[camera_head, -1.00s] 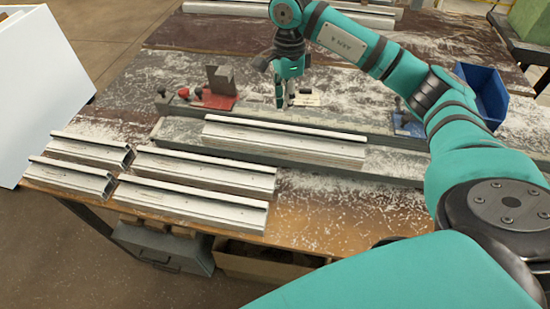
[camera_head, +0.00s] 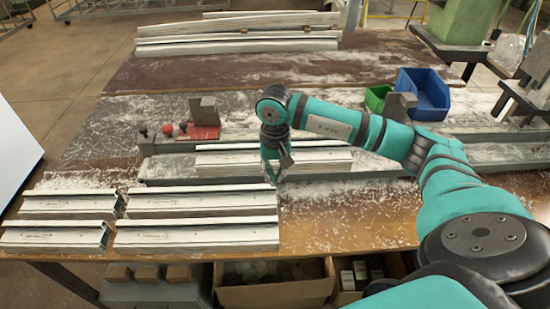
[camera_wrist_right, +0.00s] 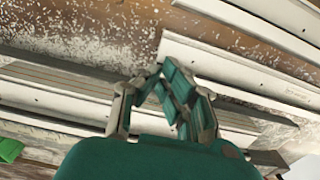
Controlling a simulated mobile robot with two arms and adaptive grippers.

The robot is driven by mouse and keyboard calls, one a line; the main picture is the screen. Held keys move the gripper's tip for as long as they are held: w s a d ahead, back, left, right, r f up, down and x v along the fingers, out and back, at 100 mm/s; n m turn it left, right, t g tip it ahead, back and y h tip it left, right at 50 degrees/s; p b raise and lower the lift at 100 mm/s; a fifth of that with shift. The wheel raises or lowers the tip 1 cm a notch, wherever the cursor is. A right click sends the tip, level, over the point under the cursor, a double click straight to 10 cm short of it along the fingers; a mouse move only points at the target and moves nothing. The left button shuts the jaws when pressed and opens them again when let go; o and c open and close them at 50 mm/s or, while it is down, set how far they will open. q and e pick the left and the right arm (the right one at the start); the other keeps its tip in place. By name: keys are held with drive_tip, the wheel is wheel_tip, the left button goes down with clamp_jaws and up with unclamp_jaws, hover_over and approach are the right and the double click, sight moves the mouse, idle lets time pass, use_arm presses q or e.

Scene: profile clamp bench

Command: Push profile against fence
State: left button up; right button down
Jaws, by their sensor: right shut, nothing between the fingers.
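A pale, long metal profile (camera_head: 225,160) lies on the grey fixture bed (camera_head: 160,182), lengthwise across the bench. The grey bar of the fence (camera_head: 170,147) runs along its far side. I cannot tell whether the two touch. My right gripper (camera_head: 276,182) is low at the profile's near side, fingers pointing down, and hides part of it. In the wrist view its fingertips (camera_wrist_right: 160,75) are together and empty. Whether they touch the profile is unclear. My left gripper is out of view.
Several spare profiles (camera_head: 195,235) lie at the front left. A red clamp (camera_head: 203,132) with a grey block stands behind the fence. A blue bin (camera_head: 425,92) and green bin (camera_head: 377,97) stand at the back right. The bench front right is clear, with shavings.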

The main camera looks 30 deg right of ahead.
wheel_tip(320, 180, down, 3)
drive_tip(key=shift+w+p, duration=0.15)
drive_tip(key=shift+p, duration=0.35)
drive_tip(key=shift+w+d+p, duration=0.25)
drive_tip(key=shift+w+d, duration=0.05)
drive_tip(key=shift+w, duration=0.25)
drive_tip(key=shift+w+d+p, duration=0.25)
drive_tip(key=shift+w+d, duration=0.05)
drive_tip(key=shift+w, duration=0.2)
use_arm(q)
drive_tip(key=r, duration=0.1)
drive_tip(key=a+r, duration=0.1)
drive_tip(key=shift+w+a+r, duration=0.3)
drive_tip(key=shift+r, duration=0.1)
use_arm(e)
drive_tip(key=shift+w+d, duration=0.35)
drive_tip(key=shift+w, duration=0.2)
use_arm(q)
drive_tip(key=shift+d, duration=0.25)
